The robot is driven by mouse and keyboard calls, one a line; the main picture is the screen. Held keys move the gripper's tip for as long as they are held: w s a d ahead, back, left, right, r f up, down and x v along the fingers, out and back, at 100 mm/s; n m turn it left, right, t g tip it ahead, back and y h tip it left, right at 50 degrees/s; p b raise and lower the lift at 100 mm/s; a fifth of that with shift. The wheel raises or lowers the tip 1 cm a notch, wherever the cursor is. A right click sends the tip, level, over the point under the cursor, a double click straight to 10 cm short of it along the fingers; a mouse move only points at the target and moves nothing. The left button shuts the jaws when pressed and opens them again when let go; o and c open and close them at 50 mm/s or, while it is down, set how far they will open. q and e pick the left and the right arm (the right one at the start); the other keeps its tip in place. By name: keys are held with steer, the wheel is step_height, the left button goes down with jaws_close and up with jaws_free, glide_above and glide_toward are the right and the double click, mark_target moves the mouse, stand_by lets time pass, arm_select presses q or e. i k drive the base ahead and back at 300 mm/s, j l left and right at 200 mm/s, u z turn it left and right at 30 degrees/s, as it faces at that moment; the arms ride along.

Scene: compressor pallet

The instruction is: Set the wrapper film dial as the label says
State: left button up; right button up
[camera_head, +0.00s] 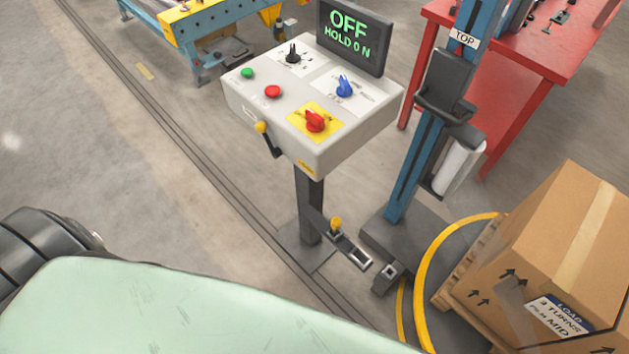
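The control box (313,139) stands on a dark post and carries three knobs: a black one (293,54), a blue one (344,87) and a red one on a yellow plate (315,121). The print around them is too small to read, so I cannot tell which is the film dial or its setting. The display (351,38) reads "OFF" and "HOLD 0 N". The label (557,316) on the cardboard box (566,247) seems to read "LOAD, 3 TURNS, FILM MID". Neither of my grippers is in view.
Green (247,73) and red (272,91) buttons sit left of the knobs. A blue mast (412,166) with a film roll (458,164) stands to the right, beside a yellow ring (427,290). A red table (511,102) is behind.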

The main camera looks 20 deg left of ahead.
mark_target(345, 89)
steer(key=k+l+z, duration=0.1)
steer(key=z, duration=0.3)
steer(key=k+l+z, duration=0.2)
steer(key=z, duration=0.25)
steer(key=k+l+z, duration=0.15)
steer(key=z, duration=0.25)
steer(key=l+u, duration=0.1)
steer(key=u, duration=1.9)
